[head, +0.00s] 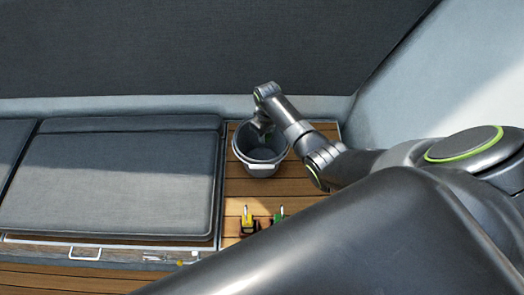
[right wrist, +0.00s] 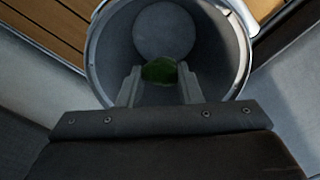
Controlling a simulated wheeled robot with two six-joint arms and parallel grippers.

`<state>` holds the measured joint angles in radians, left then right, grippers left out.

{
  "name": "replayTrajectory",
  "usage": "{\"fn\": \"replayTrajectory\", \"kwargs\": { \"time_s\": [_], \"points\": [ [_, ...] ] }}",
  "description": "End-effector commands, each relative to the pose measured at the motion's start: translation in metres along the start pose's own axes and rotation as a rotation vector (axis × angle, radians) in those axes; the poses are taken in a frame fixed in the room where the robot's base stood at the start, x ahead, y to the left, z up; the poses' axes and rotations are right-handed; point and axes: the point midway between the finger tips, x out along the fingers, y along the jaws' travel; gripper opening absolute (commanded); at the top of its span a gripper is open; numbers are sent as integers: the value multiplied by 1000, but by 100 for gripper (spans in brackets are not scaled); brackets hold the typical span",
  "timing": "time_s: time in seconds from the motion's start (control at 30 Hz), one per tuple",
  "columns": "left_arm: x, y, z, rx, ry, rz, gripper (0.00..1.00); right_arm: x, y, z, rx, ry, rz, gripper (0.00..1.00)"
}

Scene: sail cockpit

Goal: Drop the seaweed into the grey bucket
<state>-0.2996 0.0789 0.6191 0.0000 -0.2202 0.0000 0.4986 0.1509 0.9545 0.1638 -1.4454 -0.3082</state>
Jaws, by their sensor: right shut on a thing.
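The grey bucket (head: 260,168) stands on the wooden slats in the head view, right of the cushion. It also fills the upper middle of the right wrist view (right wrist: 105,45), where I look down into it. My right gripper (head: 263,133) is over the bucket's opening. In the right wrist view its fingers (right wrist: 160,75) are shut on the dark green seaweed (right wrist: 159,70), which shows between the fingertips against the inside of the bucket. The seaweed cannot be made out in the head view. My left gripper is not in view.
A grey cushion (head: 110,180) lies left of the bucket. A yellow-handled item (head: 247,218) and a green-handled item (head: 279,214) stand on the slats in front of the bucket. A dark padded wall (head: 180,50) rises behind.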

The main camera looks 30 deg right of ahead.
Motion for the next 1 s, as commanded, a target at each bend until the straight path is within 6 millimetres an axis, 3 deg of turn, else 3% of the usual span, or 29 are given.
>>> {"fn": "replayTrajectory", "kwargs": {
  "time_s": [0.03,0.07,0.27,0.67,1.0],
  "points": [
    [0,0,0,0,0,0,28,0,0,0,0,0,0,11],
    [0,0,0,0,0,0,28,0,0,0,0,0,0,33],
    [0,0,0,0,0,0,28,0,0,0,0,0,0,57],
    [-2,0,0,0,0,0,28,-8,0,-1,0,2,1,57],
    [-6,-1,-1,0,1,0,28,-64,0,-1,-1,4,2,57]
  ]
}}
